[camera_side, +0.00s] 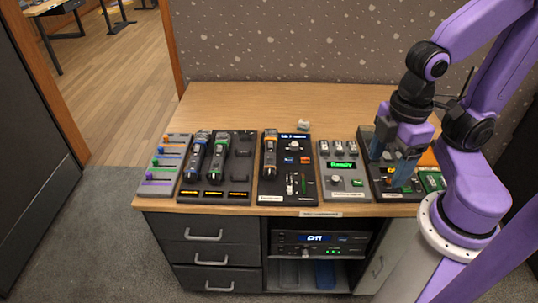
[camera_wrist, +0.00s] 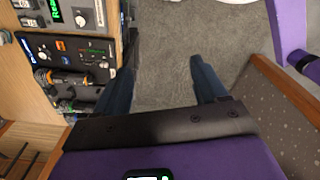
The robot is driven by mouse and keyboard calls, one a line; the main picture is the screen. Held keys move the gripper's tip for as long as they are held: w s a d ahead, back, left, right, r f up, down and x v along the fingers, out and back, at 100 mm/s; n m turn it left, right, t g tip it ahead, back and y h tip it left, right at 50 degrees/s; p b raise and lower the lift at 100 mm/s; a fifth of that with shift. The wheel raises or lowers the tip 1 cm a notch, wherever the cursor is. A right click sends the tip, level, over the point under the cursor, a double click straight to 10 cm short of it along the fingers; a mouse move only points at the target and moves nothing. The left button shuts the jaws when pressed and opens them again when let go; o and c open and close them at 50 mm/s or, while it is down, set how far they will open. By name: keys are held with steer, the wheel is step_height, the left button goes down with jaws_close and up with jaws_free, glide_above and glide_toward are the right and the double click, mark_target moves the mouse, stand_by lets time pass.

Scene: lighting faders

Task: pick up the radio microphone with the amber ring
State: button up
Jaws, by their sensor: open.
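A dark radio microphone with an amber-looking band (camera_side: 270,152) lies along the left side of a black control panel, mid-table in the side view. Two more dark microphones lie in a black rack to its left, one with a blue-looking band (camera_side: 195,155) and one with a green-looking band (camera_side: 216,158). My gripper (camera_side: 390,172) is over the panel at the table's right end, well right of these microphones. Its blue fingers are apart. In the wrist view the open fingers (camera_wrist: 161,65) frame only grey carpet.
A fader panel (camera_side: 163,165) stands at the far left. A grey panel with a green "Ready" display (camera_side: 343,168) lies between the amber-banded microphone's panel and my gripper. A small pale object (camera_side: 303,126) sits behind. The table's back is mostly clear.

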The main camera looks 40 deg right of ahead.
steer(key=shift+c, duration=0.4)
steer(key=m+t+h, duration=0.3)
steer(key=m+h, duration=0.1)
steer(key=m, duration=1.7)
glide_above(270, 147)
steer(key=s+a, duration=0.5)
step_height(270, 147, down, 10)
steer(key=shift+m, duration=0.3)
steer(key=x, duration=1.1)
steer(key=shift+d+f, duration=0.1)
steer(key=shift+f, duration=0.2)
steer(key=shift+w+x, duration=0.1)
steer(key=shift+x, duration=1.4)
steer(key=shift+w+x, duration=0.15)
steer(key=shift+x, duration=1.35)
steer(key=shift+r, duration=0.1)
jaws_close()
